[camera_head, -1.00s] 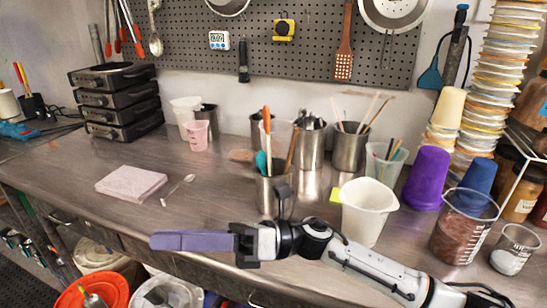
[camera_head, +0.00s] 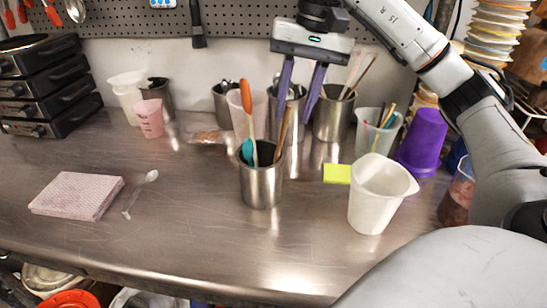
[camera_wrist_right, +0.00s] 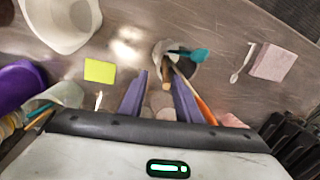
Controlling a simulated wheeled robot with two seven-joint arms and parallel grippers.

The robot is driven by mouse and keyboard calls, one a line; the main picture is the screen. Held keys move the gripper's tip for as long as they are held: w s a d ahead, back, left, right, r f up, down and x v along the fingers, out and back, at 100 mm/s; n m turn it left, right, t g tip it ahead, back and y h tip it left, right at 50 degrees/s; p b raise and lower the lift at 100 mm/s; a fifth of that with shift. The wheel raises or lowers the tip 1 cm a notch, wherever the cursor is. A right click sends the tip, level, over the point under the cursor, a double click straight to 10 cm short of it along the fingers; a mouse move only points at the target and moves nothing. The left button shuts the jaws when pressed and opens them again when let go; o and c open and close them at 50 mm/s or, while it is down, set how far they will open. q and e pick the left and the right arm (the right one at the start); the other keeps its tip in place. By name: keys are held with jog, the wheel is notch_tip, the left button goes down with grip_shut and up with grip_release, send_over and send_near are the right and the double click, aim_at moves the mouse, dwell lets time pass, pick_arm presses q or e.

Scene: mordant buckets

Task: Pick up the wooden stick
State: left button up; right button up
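A brown wooden stick (camera_head: 283,132) leans in a metal cup (camera_head: 262,186) in the middle of the table, beside a teal spatula (camera_head: 247,151) and an orange-tipped handle (camera_head: 246,108). In the right wrist view, the wooden stick (camera_wrist_right: 167,80) shows between the fingertips, with the metal cup (camera_wrist_right: 190,70) around its base. My right gripper (camera_head: 292,114) is above and behind the cup in the head view, its purple fingers pointing down and apart. The right gripper (camera_wrist_right: 160,76) holds nothing that I can see. Contact with the stick cannot be told. My left gripper is out of view.
A white pitcher (camera_head: 376,197) and yellow note (camera_head: 337,173) are right of the cup. Metal cups (camera_head: 334,116) with sticks stand behind. A pink sponge-like block (camera_head: 77,196) and spoon (camera_head: 138,195) lie left. The front table area is clear.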

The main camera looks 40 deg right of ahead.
aim_at(282, 137)
jog(key=shift+w+a+f, duration=0.2)
jog(key=shift+a+f, duration=0.15)
jog(key=shift+f, duration=0.8)
jog(key=shift+w+a+f, duration=0.2)
jog(key=shift+a+f, duration=0.1)
jog(key=shift+f, duration=0.8)
jog(key=shift+w+a+f, duration=0.2)
jog(key=shift+a+f, duration=0.15)
jog(key=shift+f, duration=0.8)
grip_shut()
